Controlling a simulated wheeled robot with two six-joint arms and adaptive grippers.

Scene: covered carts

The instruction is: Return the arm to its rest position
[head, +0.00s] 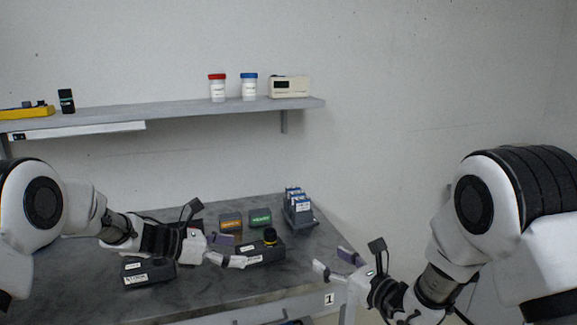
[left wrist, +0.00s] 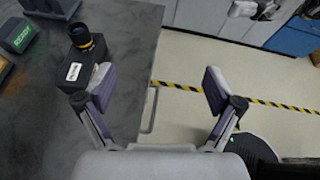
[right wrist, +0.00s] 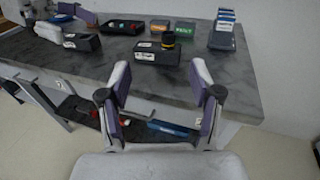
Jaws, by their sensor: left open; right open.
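My left gripper (head: 230,250) is open and empty above the grey tabletop, beside a dark box with a black and yellow knob. In the left wrist view its spread fingers (left wrist: 160,92) are apart, with that dark box (left wrist: 82,65) near the left finger. My right gripper (head: 335,262) is open and empty at the right front edge of the table. In the right wrist view its fingers (right wrist: 160,85) are apart in front of the table edge, with nothing between them.
The grey table (head: 220,280) carries an orange-labelled block (head: 231,222), a green-labelled block (head: 260,217), a rack of blue-topped items (head: 298,208) and a black labelled box (head: 150,273). A wall shelf (head: 170,112) holds two jars and a device. Floor right of the table is clear.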

